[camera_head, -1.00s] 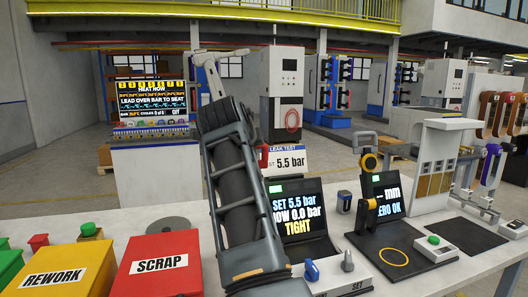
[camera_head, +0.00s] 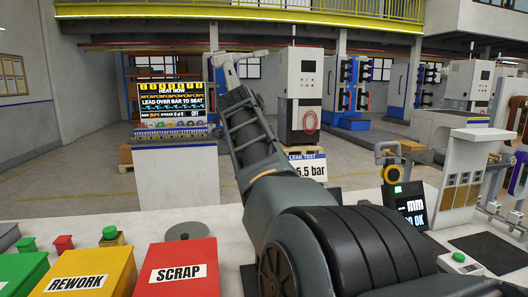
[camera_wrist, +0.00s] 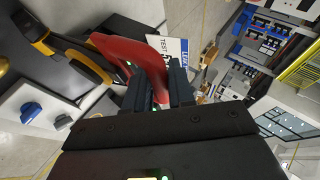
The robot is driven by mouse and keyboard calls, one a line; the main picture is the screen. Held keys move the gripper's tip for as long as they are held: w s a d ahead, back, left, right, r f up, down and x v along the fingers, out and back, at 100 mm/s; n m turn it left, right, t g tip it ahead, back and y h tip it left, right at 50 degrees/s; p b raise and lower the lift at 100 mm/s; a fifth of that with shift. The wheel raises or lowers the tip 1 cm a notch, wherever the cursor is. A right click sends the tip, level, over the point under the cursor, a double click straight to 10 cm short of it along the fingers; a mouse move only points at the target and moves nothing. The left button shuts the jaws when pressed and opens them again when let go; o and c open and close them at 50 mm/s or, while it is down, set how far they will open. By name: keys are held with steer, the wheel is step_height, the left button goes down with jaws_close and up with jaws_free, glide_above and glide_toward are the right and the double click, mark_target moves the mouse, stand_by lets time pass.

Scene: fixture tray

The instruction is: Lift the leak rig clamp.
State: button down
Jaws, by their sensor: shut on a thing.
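The leak rig clamp shows as a red lever (camera_wrist: 125,52) in the wrist view. My gripper (camera_wrist: 158,78) is shut on it, with one dark finger on each side. The red part reaches out to the left beyond the fingers. How far the clamp is raised cannot be told. In the head view my arm covers the leak rig, the clamp and my gripper. Only the rig's leak test sign (camera_head: 308,168) shows beside the arm; it also shows in the wrist view (camera_wrist: 168,45).
A red scrap bin (camera_head: 178,273) and a yellow rework bin (camera_head: 82,283) stand at the front left. A gauge with a dark screen (camera_head: 410,203) stands right of my arm. A blue knob (camera_wrist: 30,112) lies left of the fingers in the wrist view.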

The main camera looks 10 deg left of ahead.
steer(key=shift+w+f, duration=0.1)
steer(key=shift+f, duration=0.05)
stand_by(0.3)
steer(key=c, duration=1.1)
jaws_free()
steer(key=shift+b+v, duration=1.05)
steer(key=shift+v, duration=2.85)
